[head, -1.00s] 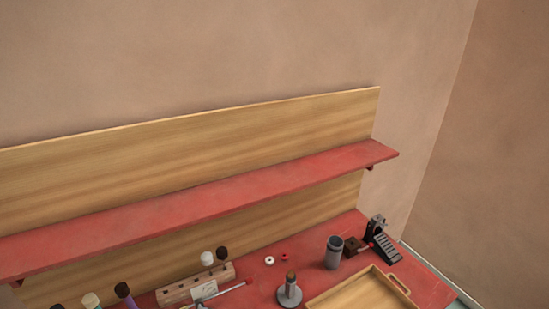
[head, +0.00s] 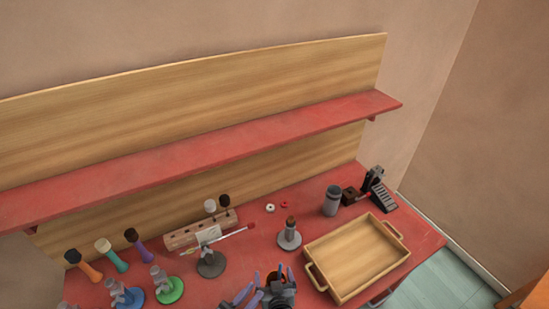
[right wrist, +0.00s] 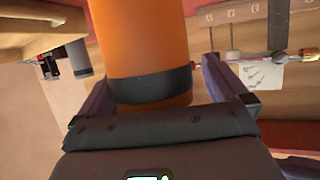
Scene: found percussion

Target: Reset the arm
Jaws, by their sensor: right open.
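My right gripper (head: 268,280) shows at the bottom edge of the head view, low in the picture between the wooden block and the tray. Its purple fingers are open. In the right wrist view an orange cylinder (right wrist: 140,40) with a dark band stands between the two spread fingers (right wrist: 158,85); I cannot tell whether they touch it. In the head view the gripper mostly hides this cylinder.
A wooden tray (head: 308,270) lies right of my gripper. Near it are a grey stand (head: 289,238), a dark grey cup (head: 332,202) and a black pedal (head: 376,187). A slotted wooden block (head: 180,239) and several coloured-handled tools stand left. A red shelf (head: 200,145) runs behind.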

